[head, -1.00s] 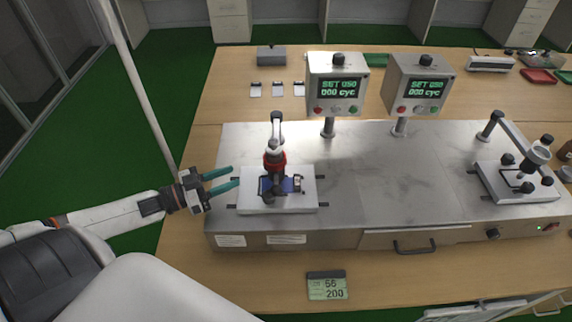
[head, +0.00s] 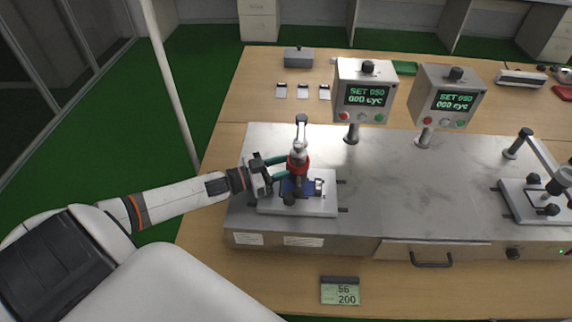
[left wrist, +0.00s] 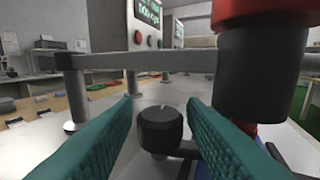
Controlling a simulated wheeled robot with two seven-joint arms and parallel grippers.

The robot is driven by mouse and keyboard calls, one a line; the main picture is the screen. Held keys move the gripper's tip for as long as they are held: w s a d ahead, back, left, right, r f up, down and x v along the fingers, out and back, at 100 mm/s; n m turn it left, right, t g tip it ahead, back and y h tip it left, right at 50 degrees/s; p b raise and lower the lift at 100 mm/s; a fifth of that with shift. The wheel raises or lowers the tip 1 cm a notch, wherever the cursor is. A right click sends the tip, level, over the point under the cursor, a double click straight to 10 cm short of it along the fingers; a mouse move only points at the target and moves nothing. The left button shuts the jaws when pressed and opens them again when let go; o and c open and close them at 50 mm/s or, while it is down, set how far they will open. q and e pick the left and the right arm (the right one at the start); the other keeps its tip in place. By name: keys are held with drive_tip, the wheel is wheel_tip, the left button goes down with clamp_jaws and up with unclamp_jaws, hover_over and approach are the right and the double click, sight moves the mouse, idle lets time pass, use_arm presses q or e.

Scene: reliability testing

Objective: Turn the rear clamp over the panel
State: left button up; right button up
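The rear clamp's black knob (left wrist: 160,128) shows in the left wrist view, between my two teal fingers. My left gripper (left wrist: 162,125) is open, with one finger on each side of the knob and a visible gap to it. In the head view my left gripper (head: 285,167) reaches in from the left at the fixture's rear, beside the red and black press head (head: 298,163). The blue panel (head: 286,188) lies on the white fixture plate (head: 272,207), partly hidden under the press head. A black front knob (head: 289,199) stands at its near side. My right gripper is out of view.
A second test station (head: 535,205) stands at the right of the steel bench top (head: 420,190). Two counter boxes (head: 364,92) on posts stand behind the fixture. The press arm's grey bar (left wrist: 185,60) crosses above my fingers in the wrist view.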

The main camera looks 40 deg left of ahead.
use_arm(q)
drive_tip(key=shift+c, duration=0.6)
drive_tip(key=c, duration=0.6)
drive_tip(key=m+h+b, duration=0.1)
drive_tip(key=g+h+b, duration=0.1)
drive_tip(key=b, duration=0.1)
drive_tip(key=m+g+h+b, duration=0.1)
drive_tip(key=shift+w+a+f+m+b, duration=0.2)
drive_tip(key=shift+a+m+b, duration=0.05)
drive_tip(key=shift+m+b, duration=0.1)
drive_tip(key=shift+r+g+h, duration=0.2)
drive_tip(key=shift+g+h, duration=0.1)
drive_tip(key=shift+g, duration=0.2)
drive_tip(key=shift+r, duration=0.1)
drive_tip(key=o, duration=0.7)
drive_tip(key=shift+s, duration=0.1)
